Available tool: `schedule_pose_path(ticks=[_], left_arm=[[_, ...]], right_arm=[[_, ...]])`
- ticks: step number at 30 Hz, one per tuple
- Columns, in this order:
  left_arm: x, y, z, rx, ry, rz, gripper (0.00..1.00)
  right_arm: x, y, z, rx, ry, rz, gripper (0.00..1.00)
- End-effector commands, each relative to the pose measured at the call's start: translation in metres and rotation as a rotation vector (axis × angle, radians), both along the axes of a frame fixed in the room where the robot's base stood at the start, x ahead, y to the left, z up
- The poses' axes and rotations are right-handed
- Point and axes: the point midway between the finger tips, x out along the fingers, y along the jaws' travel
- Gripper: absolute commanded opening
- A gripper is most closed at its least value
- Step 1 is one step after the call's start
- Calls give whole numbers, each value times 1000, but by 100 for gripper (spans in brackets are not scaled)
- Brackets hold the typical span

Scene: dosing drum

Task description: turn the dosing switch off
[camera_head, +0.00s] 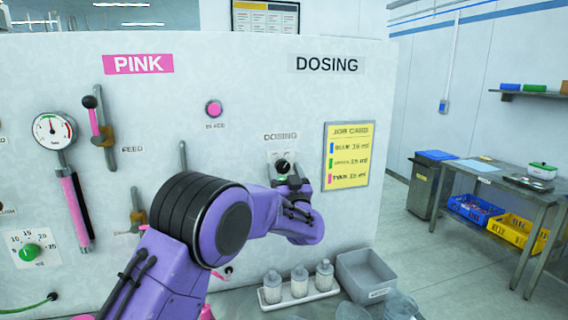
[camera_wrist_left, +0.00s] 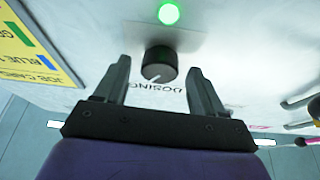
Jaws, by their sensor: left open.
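The dosing switch is a round black knob (camera_head: 283,166) with a white pointer mark, on the wall panel under the small DOSING label. It also shows in the left wrist view (camera_wrist_left: 158,62), where the picture is upside down and the mark points toward the label, slightly left. A green lamp (camera_wrist_left: 168,14) beside the knob is lit. My left gripper (camera_head: 285,178) is at the switch in the head view, and its wrist partly covers the switch plate. In the left wrist view its two open fingers (camera_wrist_left: 158,80) stand on either side of the knob, with visible gaps. My right gripper is out of view.
A yellow job card (camera_head: 348,156) hangs right of the switch. Below stand several white bottles (camera_head: 299,282) on a tray and a grey bin (camera_head: 365,274). A lever (camera_head: 99,120) and a gauge (camera_head: 53,131) are on the panel at left.

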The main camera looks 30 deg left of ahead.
Motion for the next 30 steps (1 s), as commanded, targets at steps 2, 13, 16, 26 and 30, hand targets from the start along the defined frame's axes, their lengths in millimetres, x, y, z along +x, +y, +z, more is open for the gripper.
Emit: schedule_pose_path(ticks=[2, 13, 16, 26, 30], left_arm=[[3, 5, 3, 0, 0, 1, 70], [4, 6, 2, 1, 1, 2, 37], [4, 6, 2, 1, 1, 1, 13], [5, 6, 1, -25, -33, 0, 14], [5, 6, -1, -71, -86, 0, 14]], right_arm=[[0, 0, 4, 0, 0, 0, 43], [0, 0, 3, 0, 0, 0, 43], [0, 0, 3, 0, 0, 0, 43], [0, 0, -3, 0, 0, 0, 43], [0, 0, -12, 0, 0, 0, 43]])
